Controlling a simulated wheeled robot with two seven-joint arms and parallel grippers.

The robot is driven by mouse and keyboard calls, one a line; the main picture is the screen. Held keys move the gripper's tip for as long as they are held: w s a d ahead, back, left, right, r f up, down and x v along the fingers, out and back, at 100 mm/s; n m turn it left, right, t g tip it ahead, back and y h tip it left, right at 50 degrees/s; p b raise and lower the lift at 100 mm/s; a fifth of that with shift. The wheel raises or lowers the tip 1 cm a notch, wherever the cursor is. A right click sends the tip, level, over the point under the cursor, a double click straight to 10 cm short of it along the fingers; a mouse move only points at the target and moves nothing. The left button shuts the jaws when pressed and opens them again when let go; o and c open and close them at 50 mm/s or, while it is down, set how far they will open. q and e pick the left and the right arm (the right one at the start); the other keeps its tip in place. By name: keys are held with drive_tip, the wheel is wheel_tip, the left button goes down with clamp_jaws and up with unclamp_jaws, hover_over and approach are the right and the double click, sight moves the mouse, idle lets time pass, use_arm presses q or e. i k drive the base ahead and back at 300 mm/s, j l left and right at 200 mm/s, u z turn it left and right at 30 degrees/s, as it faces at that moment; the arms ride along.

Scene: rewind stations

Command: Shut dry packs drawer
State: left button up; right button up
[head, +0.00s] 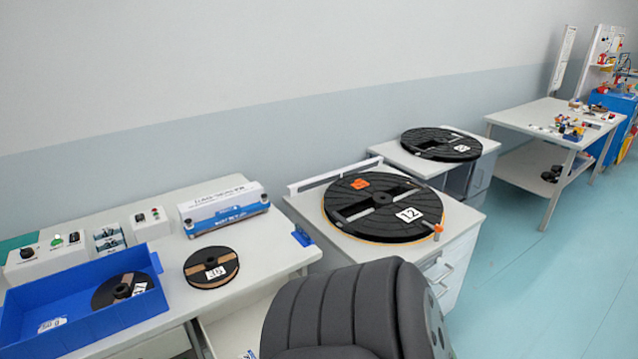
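No label naming dry packs is readable. Under the front right edge of the left table, a pale open-topped shape, perhaps a pulled-out drawer (228,330), shows in part. It has a small label near its lower edge, and a large dark grey ribbed shape hides its right side. A white cabinet (462,255) to the right has drawer fronts with handles; its lower part is partly hidden, and how far its drawers are open is unclear. Neither of my grippers is in view.
The left table (270,240) bears a blue bin (95,330), a reel (211,267), a blue-and-white box (222,207) and control boxes. A large reel (383,206) tops the cabinet. Another table (540,115) stands far right. The teal floor (560,280) at right is clear.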

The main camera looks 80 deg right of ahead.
sight(229, 330)
drive_tip(key=z, duration=1.95)
